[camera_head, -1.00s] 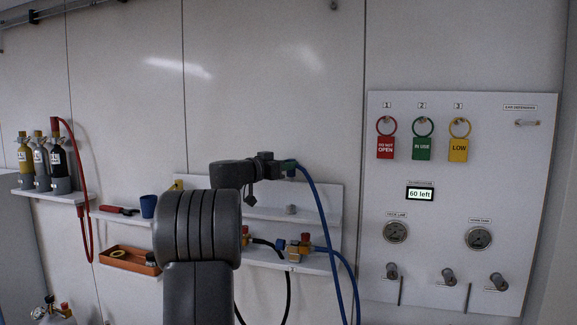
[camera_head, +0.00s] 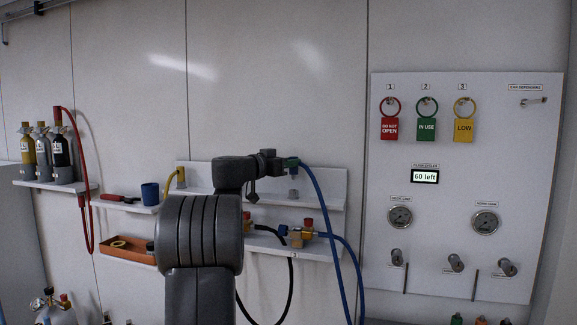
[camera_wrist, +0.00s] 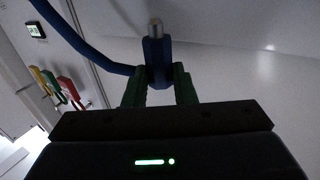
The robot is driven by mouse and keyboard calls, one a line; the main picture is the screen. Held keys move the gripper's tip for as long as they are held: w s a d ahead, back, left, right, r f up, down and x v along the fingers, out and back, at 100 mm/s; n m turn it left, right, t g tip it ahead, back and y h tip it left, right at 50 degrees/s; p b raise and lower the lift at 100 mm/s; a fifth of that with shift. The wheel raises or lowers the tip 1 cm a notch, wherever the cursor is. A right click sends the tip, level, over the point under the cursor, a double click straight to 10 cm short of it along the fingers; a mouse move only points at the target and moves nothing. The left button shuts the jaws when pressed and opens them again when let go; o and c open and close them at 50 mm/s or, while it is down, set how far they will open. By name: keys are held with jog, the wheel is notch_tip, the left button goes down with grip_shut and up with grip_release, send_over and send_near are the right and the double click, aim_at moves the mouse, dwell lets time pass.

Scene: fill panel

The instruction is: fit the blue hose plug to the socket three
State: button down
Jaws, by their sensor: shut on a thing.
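My gripper (camera_head: 287,163) is shut on the blue hose plug in front of the wall shelf. In the wrist view its green fingers (camera_wrist: 159,90) hold the blue plug (camera_wrist: 157,62), whose metal tip points away from the gripper. The blue hose (camera_head: 325,205) curves down from the gripper in the head view.
Red (camera_head: 390,128), green (camera_head: 426,130) and yellow (camera_head: 464,130) tags hang under numbers 1 to 3. A shelf (camera_head: 325,197) with brass fittings (camera_head: 308,231) lies behind my arm. Several coloured tops show at the bottom right edge. The wall above is clear.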

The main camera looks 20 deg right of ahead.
jog(key=shift+f+b, duration=0.65)
jog(key=shift+f, duration=0.25)
jog(key=shift+b, duration=1.35)
dwell(1.0)
jog(key=shift+f+b, duration=1.5)
jog(key=shift+b, duration=0.55)
jog(key=c, duration=1.1)
grip_release()
jog(key=b+v, duration=0.3)
jog(key=v, duration=1.1)
jog(key=shift+b, duration=0.35)
jog(key=shift+d, duration=0.1)
